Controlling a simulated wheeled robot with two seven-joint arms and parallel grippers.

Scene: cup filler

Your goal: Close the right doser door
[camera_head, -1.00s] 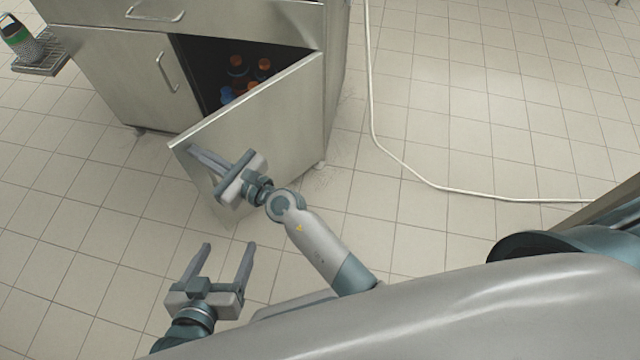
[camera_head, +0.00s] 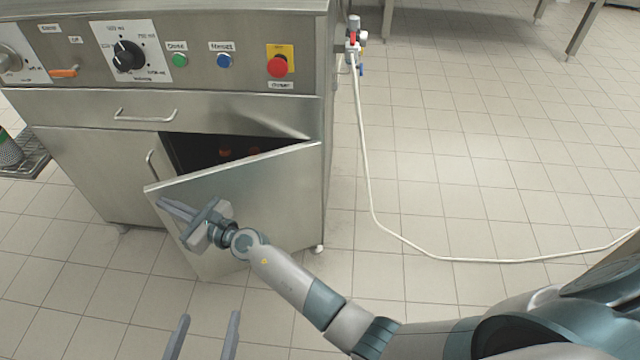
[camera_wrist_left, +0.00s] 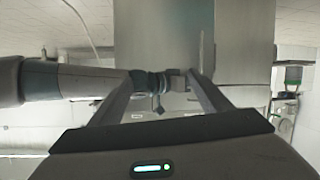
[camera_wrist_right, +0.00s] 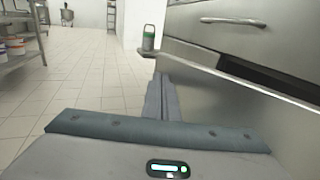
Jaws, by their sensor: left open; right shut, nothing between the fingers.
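The right doser door (camera_head: 262,190) is a steel panel hinged at the cabinet's right edge. It stands partly open, its free edge out to the left. My right gripper (camera_head: 162,203) is shut and empty, at the door's outer face near the free edge; I cannot tell whether it touches. In the right wrist view its closed fingers (camera_wrist_right: 162,98) lie beside the door (camera_wrist_right: 225,98), with a dark gap behind the door's top edge. My left gripper (camera_head: 208,322) is open and empty, low in the head view and apart from the door; its spread fingers show in the left wrist view (camera_wrist_left: 160,80).
The dark cupboard (camera_head: 205,150) shows orange caps inside. The closed left door (camera_head: 85,170), a drawer (camera_head: 220,112) and a panel with a red button (camera_head: 278,66) surround it. A white hose (camera_head: 368,170) runs over the floor.

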